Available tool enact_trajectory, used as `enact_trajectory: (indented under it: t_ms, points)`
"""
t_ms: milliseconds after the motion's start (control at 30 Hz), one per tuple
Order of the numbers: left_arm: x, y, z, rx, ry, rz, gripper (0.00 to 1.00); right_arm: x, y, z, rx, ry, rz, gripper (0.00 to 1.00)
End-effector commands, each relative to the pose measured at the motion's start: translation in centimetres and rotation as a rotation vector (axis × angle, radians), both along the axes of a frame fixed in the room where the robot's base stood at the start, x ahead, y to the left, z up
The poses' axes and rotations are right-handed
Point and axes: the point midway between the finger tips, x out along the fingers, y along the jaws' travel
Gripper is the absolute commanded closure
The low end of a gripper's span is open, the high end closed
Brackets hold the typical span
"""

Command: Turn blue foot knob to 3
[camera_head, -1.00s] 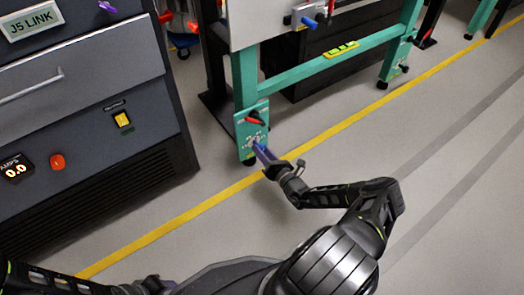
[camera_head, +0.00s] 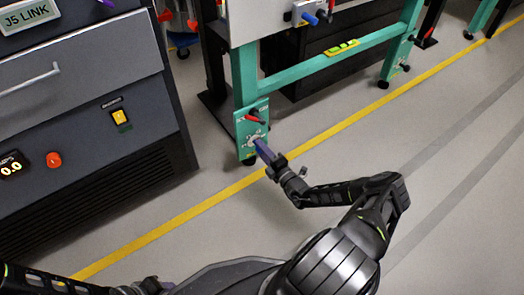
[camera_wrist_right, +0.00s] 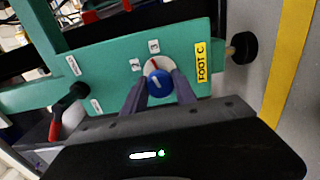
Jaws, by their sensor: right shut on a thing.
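The blue foot knob (camera_wrist_right: 159,86) sits on a pale round dial on the green foot plate (camera_wrist_right: 110,75) in the right wrist view. The digits 2 (camera_wrist_right: 136,65) and 3 (camera_wrist_right: 153,46) are printed beside the dial, near a yellow FOOT C label (camera_wrist_right: 201,62). My right gripper (camera_wrist_right: 158,90) is shut on the knob, one finger on each side. In the head view my right gripper (camera_head: 262,150) reaches the same plate (camera_head: 252,130). My left gripper (camera_head: 150,287) is at the bottom edge, its fingers unclear.
A black and red lever (camera_wrist_right: 68,108) stands out from the plate beside the knob. A dark cabinet (camera_head: 80,130) with a yellow switch stands at the left. A green frame (camera_head: 340,60) rises behind. Open floor with a yellow line (camera_head: 200,208) lies in front.

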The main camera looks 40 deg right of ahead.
Motion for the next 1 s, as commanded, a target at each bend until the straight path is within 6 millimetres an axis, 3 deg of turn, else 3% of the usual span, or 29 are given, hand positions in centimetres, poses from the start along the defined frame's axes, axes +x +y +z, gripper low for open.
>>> enact_trajectory:
  t_ms: [400, 967, 1000]
  points:
    - [0.12, 0.03, -0.63, -0.001, -0.001, 0.001, 0.64, 0.02, -0.02, -0.1, 0.254, -0.004, -0.001, 1.0]
    - [0.14, 0.05, -0.67, -0.001, -0.001, 0.001, 0.64, 0.03, -0.03, -0.04, 0.297, -0.005, -0.001, 1.0]
    - [0.14, 0.05, -0.67, -0.001, -0.001, 0.001, 0.64, 0.03, -0.03, -0.03, 0.297, -0.005, -0.001, 0.64]
